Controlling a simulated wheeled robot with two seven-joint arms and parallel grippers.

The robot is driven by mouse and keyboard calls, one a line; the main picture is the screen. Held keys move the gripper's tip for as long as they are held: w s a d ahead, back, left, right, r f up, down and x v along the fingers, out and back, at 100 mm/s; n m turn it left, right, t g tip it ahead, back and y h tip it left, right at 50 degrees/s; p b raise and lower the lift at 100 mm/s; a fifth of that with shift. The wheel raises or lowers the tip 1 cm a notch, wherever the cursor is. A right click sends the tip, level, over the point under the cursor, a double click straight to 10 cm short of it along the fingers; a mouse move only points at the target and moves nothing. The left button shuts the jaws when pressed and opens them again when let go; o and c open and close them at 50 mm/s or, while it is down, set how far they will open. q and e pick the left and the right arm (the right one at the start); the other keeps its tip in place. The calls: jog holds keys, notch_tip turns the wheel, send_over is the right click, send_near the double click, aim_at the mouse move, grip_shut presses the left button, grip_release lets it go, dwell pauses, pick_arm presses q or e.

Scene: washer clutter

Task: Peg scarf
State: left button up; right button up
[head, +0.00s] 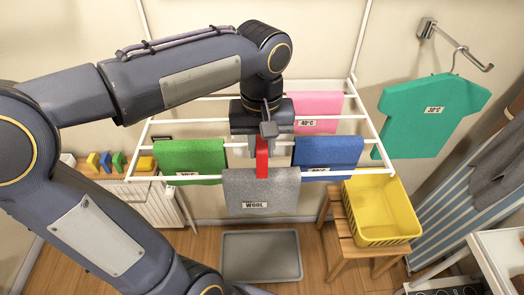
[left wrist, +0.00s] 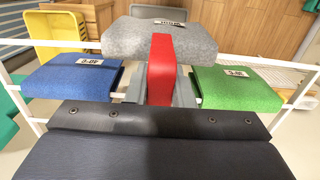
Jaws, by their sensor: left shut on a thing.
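A grey scarf (head: 260,190) labelled WOOL hangs over the front rail of the white drying rack (head: 372,140). It also shows at the top of the left wrist view (left wrist: 155,40). My left gripper (head: 262,146) points down over the rack and is shut on a red peg (head: 262,165). The peg is upright, and its lower end overlaps the middle of the scarf's top edge. In the left wrist view the red peg (left wrist: 161,70) stands against the scarf's near side. I cannot tell whether it grips the cloth. My right gripper is not in view.
Green (head: 190,160), blue (head: 328,155) and pink (head: 316,104) cloths hang on the rack close around the gripper. A yellow basket (head: 382,240) stands on a wooden stool at right. A grey tray (head: 261,278) lies on the floor. A teal shirt (head: 430,112) hangs from a wall hook.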

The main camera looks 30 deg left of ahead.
pick_arm(q)
jog(key=shift+w+a, duration=0.25)
jog(key=shift+w, duration=0.1)
notch_tip(320, 180, down, 7)
jog(key=b, duration=0.5)
jog(key=shift+s+r, duration=0.1)
jog(key=shift+r, duration=0.05)
jog(key=shift+s+d+f, duration=0.1)
jog(key=shift+s+f, duration=0.05)
jog(key=shift+f, duration=0.15)
